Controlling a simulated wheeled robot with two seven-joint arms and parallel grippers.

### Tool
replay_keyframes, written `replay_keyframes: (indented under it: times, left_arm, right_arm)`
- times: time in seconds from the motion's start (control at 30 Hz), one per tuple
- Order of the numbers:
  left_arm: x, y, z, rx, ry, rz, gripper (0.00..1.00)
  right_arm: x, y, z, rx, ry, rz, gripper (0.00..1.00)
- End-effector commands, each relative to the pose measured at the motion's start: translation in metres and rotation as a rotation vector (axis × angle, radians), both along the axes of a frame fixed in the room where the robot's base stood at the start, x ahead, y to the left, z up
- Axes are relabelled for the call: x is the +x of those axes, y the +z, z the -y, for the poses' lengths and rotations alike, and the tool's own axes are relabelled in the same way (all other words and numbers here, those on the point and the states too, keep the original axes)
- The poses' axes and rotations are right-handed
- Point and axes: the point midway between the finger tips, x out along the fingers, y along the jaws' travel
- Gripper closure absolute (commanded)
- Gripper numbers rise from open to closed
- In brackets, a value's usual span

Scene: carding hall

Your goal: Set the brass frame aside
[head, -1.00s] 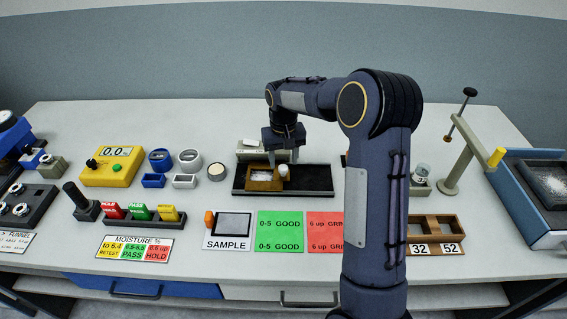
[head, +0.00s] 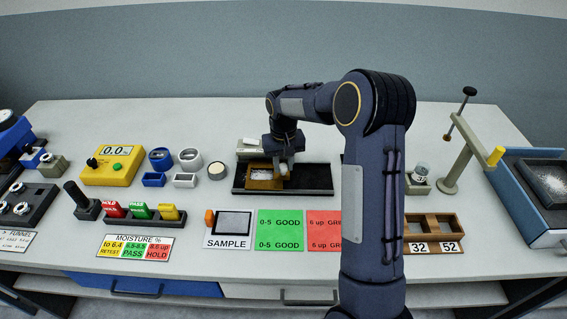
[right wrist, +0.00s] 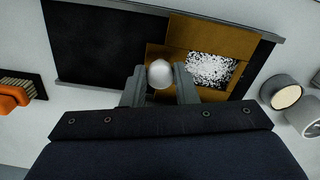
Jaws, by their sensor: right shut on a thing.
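The brass frame (head: 262,185) sits on the black board (head: 314,178) at the middle of the bench, with white fibre or specks showing in its opening. In the right wrist view the frame (right wrist: 195,30) has a pale round knob (right wrist: 160,74) at one end. My right gripper (head: 284,163) is down at that end, and its fingers (right wrist: 159,85) are shut on the knob from both sides. The frame appears to rest flat on the board. My left gripper is not in view.
The SAMPLE plate (head: 228,224), green card (head: 280,230) and red card (head: 323,225) lie in front. A round pot (head: 216,171) stands to the left. The black board is bare to the right of the frame.

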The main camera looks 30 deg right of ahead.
Motion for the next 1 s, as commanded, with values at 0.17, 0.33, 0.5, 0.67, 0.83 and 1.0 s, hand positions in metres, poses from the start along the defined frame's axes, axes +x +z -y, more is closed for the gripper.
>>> replay_keyframes:
  times: [0.17, 0.33, 0.5, 0.67, 0.83, 1.0]
  left_arm:
    - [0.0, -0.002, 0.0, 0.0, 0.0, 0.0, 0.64]
    - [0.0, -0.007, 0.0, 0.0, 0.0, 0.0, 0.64]
    - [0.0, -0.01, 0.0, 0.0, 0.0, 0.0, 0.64]
    - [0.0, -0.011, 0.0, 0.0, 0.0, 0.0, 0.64]
    - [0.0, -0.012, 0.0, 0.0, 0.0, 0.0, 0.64]
    - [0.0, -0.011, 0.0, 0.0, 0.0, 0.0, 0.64]
  right_arm:
    - [-0.005, 0.0, 0.009, 0.0, -0.004, 0.001, 1.0]
    - [-0.028, 0.0, 0.048, -0.003, -0.01, 0.0, 1.0]
    - [-0.054, 0.0, 0.09, -0.003, -0.009, 0.001, 1.0]
    - [-0.069, 0.001, 0.116, -0.002, -0.006, 0.004, 1.0]
    - [-0.075, 0.001, 0.124, -0.003, -0.001, 0.003, 1.0]
    - [-0.075, 0.001, 0.125, -0.005, -0.001, 0.003, 1.0]
